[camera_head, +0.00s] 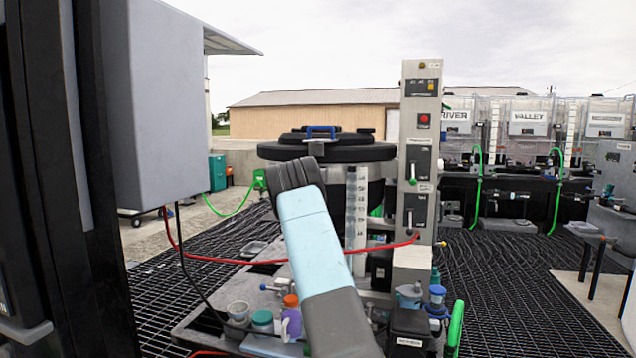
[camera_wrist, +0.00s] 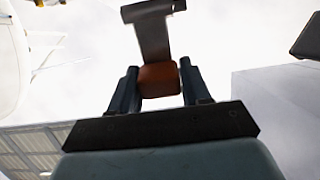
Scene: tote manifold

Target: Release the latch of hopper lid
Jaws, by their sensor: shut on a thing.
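The hopper (camera_head: 378,172) has a round black lid (camera_head: 350,153) with a blue handle (camera_head: 321,131) on top, in the head view. The lid looks closed. In the wrist view, the latch is a dark grey strap (camera_wrist: 154,42) with a wider crossbar at its top and an orange-brown tab (camera_wrist: 159,79) at its lower end. My gripper (camera_wrist: 160,84) is shut on this tab, one dark finger on each side. In the head view my arm hides the gripper and the tab; a small grey piece at the lid's front edge shows just above my wrist.
A control column (camera_head: 417,150) with switches stands right of the hopper. A red hose (camera_head: 240,262) crosses behind my arm. Jars and bottles, including a purple one (camera_head: 292,325), stand on the low base. A large grey box (camera_head: 168,105) is at left. Dark grating (camera_head: 505,290) lies open at right.

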